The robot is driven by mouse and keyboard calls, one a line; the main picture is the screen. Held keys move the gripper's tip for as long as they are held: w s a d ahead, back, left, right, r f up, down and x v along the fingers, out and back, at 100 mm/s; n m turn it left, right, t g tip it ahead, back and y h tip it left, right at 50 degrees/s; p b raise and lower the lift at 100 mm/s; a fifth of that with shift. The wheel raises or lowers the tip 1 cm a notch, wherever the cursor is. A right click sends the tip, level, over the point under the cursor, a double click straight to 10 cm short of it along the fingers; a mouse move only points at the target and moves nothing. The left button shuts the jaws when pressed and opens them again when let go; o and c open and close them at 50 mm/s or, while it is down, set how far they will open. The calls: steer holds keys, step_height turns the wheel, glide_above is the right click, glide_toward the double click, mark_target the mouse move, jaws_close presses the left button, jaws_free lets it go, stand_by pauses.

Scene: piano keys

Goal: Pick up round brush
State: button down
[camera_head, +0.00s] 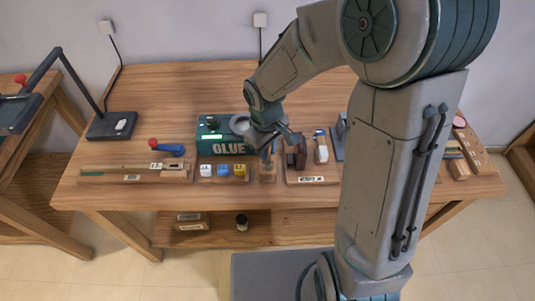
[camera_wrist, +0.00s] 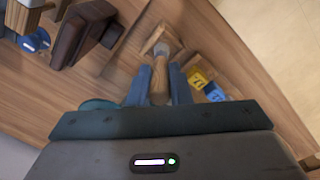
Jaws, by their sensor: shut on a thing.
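The round brush (camera_wrist: 160,72) has a pale wooden handle and a greyish round end. In the wrist view it stands between the two blue-grey fingers of my gripper (camera_wrist: 159,88), which are shut on its handle. In the head view my gripper (camera_head: 270,148) is low over the small wooden holder (camera_head: 267,178) near the table's front edge, and the brush is mostly hidden there. In the wrist view the brush's far end is at the wooden holder (camera_wrist: 150,38); I cannot tell whether it touches it.
Left of the holder are white, blue (camera_head: 222,170) and yellow (camera_head: 239,169) blocks and the green GLUE box (camera_head: 226,139). To the right a rack (camera_head: 311,179) holds brown and white tools. A black lamp base (camera_head: 112,126) stands at left.

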steer(key=s+d+r, duration=0.7)
steer(key=s, duration=0.2)
steer(key=shift+d+r, duration=0.15)
steer(key=shift+r, duration=0.25)
stand_by(2.8)
